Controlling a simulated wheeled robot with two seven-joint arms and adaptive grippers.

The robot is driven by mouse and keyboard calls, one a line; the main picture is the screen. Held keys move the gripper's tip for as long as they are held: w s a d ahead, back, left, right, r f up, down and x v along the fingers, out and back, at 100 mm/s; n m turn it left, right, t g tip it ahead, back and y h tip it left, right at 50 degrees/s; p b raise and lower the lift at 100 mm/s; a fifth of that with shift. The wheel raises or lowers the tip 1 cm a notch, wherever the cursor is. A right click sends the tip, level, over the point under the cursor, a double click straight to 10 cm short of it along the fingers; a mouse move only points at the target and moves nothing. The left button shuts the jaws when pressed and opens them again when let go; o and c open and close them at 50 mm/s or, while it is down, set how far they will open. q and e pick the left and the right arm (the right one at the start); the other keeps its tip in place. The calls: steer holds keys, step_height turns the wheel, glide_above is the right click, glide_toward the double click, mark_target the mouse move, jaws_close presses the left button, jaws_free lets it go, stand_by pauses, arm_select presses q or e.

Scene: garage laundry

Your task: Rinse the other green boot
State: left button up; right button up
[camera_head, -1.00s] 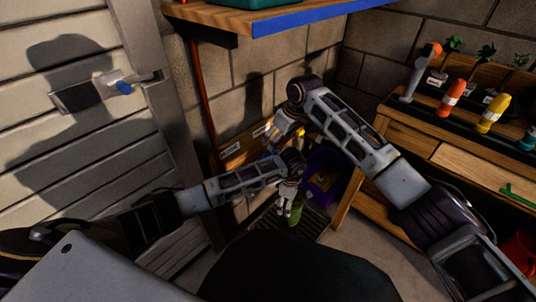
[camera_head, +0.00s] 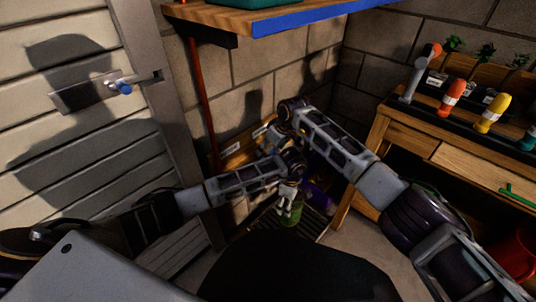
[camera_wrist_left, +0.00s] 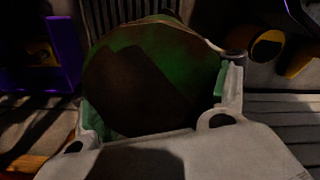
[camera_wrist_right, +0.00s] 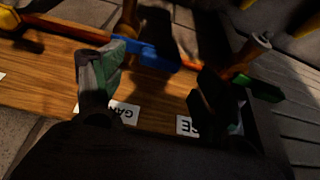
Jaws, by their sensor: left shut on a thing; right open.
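The green boot (camera_head: 293,214) is low over the slatted floor grate in the head view. My left gripper (camera_head: 288,200) is shut on it. In the left wrist view the boot (camera_wrist_left: 150,85) fills the space between the fingers, its dark, brownish patch facing the camera. My right gripper (camera_wrist_right: 152,95) is open and empty, fingers either side of a gap in front of a wooden board (camera_wrist_right: 55,75). A blue lever (camera_wrist_right: 150,52) lies just beyond the fingers, apparently untouched. A green handle (camera_wrist_right: 258,88) is right of them. In the head view my right arm hides most of the board.
The board carries partly hidden white labels (camera_wrist_right: 125,113) and pipes. A purple bin (camera_head: 318,193) stands behind my grippers. A shelf (camera_head: 290,20) overhangs the wall. A door (camera_head: 75,120) is at left.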

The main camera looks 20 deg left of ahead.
mark_target(272, 155)
steer(key=shift+x, duration=2)
steer(key=c, duration=1.4)
steer(key=shift+c, duration=0.3)
steer(key=shift+d, duration=0.1)
steer(key=shift+d+n+g, duration=0.3)
steer(key=shift+d+n, duration=0.05)
steer(key=shift+n, duration=0.45)
steer(key=shift+d+n+g, duration=0.3)
steer(key=shift+d+n, duration=0.1)
steer(key=shift+n, duration=0.4)
